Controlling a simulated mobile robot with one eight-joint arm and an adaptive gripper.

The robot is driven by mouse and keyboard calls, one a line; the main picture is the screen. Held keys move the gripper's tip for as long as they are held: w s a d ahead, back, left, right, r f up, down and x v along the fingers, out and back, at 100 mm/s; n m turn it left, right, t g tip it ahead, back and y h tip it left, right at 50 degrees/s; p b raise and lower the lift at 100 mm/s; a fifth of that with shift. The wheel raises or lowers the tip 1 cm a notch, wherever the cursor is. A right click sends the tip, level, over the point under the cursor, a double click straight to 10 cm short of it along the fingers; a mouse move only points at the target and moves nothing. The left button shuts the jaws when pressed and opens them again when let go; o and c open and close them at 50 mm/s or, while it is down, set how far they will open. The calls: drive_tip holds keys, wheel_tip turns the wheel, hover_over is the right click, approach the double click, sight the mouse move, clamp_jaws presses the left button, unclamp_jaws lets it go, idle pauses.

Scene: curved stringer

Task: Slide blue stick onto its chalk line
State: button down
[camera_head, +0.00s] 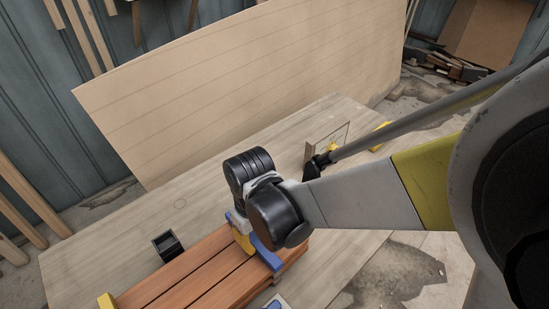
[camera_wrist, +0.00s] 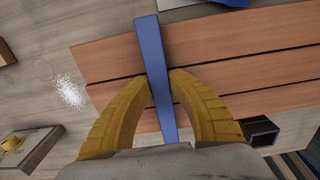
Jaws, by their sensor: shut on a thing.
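The blue stick (camera_wrist: 154,50) lies across the reddish-brown boards (camera_wrist: 225,55) in the wrist view. Its far end reaches past the upper board edge, and its near end runs back between my fingers. My gripper (camera_wrist: 161,78) has its two yellow fingers on either side of the stick, shut on it. In the head view, my gripper (camera_head: 242,238) is low over the boards (camera_head: 185,275), with the blue stick (camera_head: 266,254) beside it, partly hidden by my arm. I cannot make out a chalk line. A white powdery patch (camera_wrist: 68,92) lies on the table left of the boards.
A black open box (camera_head: 168,246) stands on the table beside the boards. A wooden piece with a yellow item (camera_wrist: 25,147) lies at lower left in the wrist view. A large plywood sheet (camera_head: 250,85) stands behind the table. The table left of the boards is mostly clear.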

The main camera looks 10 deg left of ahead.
drive_tip(key=c, duration=1.2)
unclamp_jaws()
